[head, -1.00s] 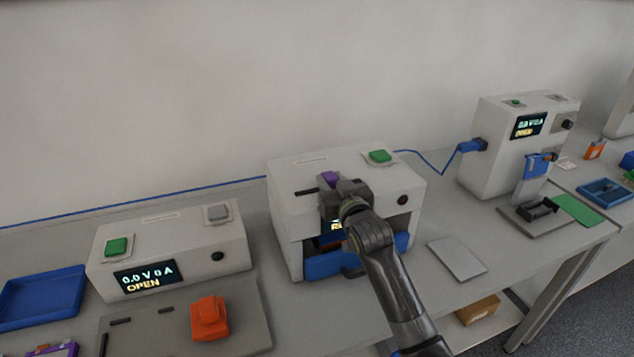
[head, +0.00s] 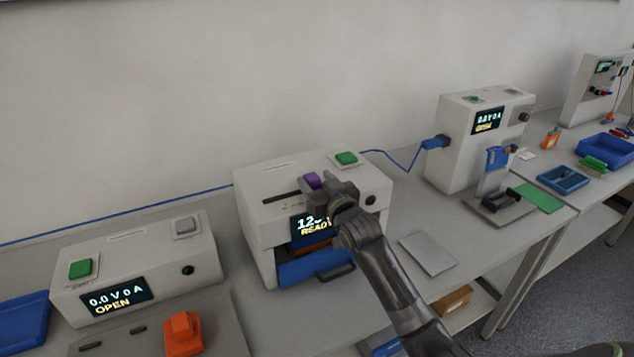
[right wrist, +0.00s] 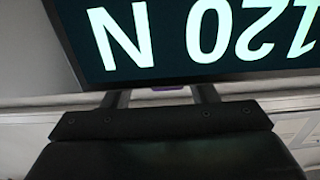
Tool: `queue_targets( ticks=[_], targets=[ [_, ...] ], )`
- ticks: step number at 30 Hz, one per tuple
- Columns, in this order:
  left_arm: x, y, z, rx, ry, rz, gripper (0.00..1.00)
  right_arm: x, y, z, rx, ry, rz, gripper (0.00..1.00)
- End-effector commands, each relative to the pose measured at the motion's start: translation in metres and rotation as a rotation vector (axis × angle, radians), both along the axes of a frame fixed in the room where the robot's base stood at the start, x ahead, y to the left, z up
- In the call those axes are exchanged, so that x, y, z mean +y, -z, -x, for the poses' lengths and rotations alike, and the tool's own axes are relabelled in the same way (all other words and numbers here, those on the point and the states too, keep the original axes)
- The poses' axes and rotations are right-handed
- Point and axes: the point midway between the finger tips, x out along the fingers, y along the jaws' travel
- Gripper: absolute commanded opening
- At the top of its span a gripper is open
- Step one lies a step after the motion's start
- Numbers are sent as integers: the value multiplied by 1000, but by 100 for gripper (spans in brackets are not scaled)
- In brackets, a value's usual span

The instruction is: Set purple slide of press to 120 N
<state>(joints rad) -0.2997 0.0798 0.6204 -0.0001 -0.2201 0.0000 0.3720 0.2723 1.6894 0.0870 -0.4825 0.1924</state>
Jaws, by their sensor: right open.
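The press (head: 262,225) is a pale box with a slot on top. Its purple slide (head: 312,181) sits in that slot, toward the right, left of the green button (head: 346,159). My right gripper (head: 330,188) is open, close against the slide's right side in this view; whether it touches is unclear. The press display (head: 312,225) is partly covered by my gripper; "12" and "READY" show. In the right wrist view the display (right wrist: 195,35) reads "120 N" upside down. A bit of purple (right wrist: 168,88) shows between the open fingers. My left gripper is out of view.
A blue drawer (head: 312,270) with a dark handle is at the press front. A unit reading "0.0 V 0 A OPEN" (head: 135,265) stands left, with an orange block (head: 183,335) before it. A grey plate (head: 428,253) lies right. A taller cycler (head: 465,150) stands beyond.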

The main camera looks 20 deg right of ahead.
Motion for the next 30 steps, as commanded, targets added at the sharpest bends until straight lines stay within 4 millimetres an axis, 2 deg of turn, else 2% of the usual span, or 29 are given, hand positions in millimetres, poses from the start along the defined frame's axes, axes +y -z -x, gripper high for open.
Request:
queue_targets(
  ticks=[5,11,30],
  targets=[
    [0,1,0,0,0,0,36,0,1,3,1,0,-1,53],
    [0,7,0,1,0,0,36,-1,3,23,0,0,0,53],
    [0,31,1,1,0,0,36,-6,3,136,1,1,2,53]
  ],
)
